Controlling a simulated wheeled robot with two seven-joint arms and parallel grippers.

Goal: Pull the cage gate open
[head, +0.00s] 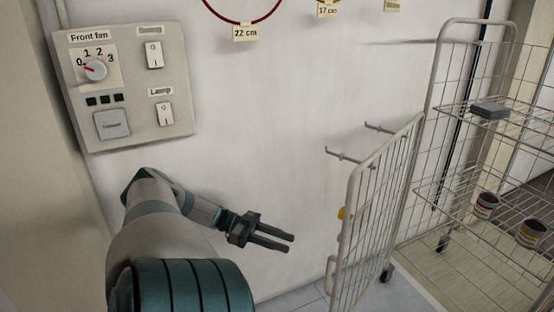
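The cage gate (378,212) is a pale wire-mesh panel in a tubular frame. It stands at an angle to the roll cage (440,88), out in front of the wall, right of the middle of the view. A small yellow part (342,213) sits on its left edge. My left gripper (291,244) is to the left of the gate's edge, apart from it. Its two dark fingers point right with a narrow gap between them and nothing visible in it. My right gripper is not in view.
Cans (486,205) and a dark flat box (490,111) are on the cage's wire shelves. Wall hooks (343,155) stick out behind the gate. A switch panel (130,85) is at upper left. A red hoop (243,20) hangs above. The wall between is bare.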

